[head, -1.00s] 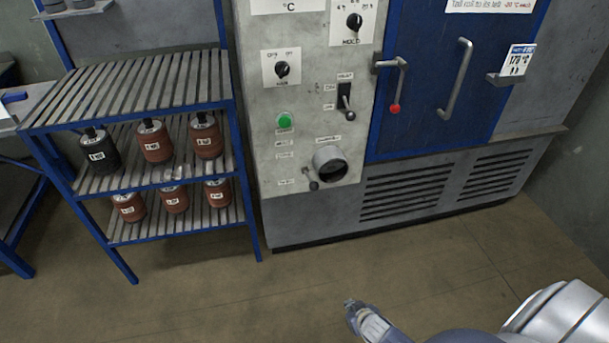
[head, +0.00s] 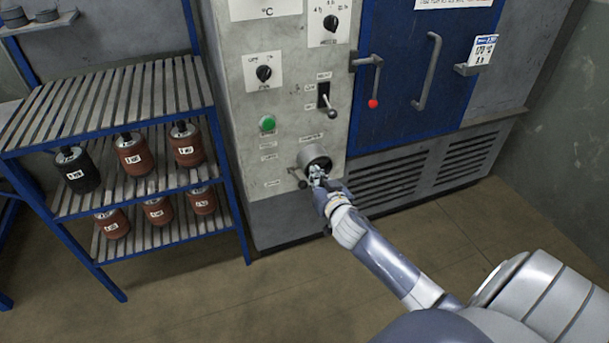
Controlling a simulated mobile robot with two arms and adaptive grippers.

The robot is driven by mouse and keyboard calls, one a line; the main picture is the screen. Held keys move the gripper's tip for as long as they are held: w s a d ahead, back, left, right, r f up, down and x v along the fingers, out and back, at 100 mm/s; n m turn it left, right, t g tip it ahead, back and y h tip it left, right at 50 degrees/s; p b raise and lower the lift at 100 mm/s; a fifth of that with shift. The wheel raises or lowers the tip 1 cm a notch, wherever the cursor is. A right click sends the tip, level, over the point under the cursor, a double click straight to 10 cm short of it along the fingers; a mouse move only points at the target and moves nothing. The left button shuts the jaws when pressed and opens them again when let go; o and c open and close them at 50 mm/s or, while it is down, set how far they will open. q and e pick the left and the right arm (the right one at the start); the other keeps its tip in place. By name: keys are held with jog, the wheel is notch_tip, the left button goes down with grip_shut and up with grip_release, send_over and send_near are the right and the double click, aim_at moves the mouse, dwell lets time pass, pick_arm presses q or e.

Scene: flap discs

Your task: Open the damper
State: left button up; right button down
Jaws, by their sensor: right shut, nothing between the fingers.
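The damper (head: 311,152) is a short round grey pipe with a dark opening, low on the grey control panel. Its small lever (head: 300,182) with a dark knob sticks out at the pipe's lower left and points down and right. My right gripper (head: 317,172) is shut and empty, in front of the lower part of the damper opening, just right of the lever knob. It hides part of the opening. I cannot tell whether it touches the pipe or the knob. My left gripper is out of view.
Above the damper are a green button (head: 267,123), a toggle lever (head: 327,100) and dials. To the right is a blue door (head: 400,75) with a red-knobbed handle (head: 374,88). A blue rack (head: 110,100) with several labelled canisters stands left. The floor in front is clear.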

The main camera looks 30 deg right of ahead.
send_over(305, 182)
jog(key=w+d, duration=0.1)
jog(key=w, duration=0.1)
notch_tip(305, 182, down, 2)
jog(key=f, duration=0.1)
jog(key=s+f, duration=0.1)
jog(key=shift+s+a+f, duration=0.15)
jog(key=shift+a+f, duration=0.1)
jog(key=shift+f, duration=0.15)
jog(key=shift+s+a+f, duration=0.2)
jog(key=shift+s+f, duration=0.2)
jog(key=shift+f, duration=0.05)
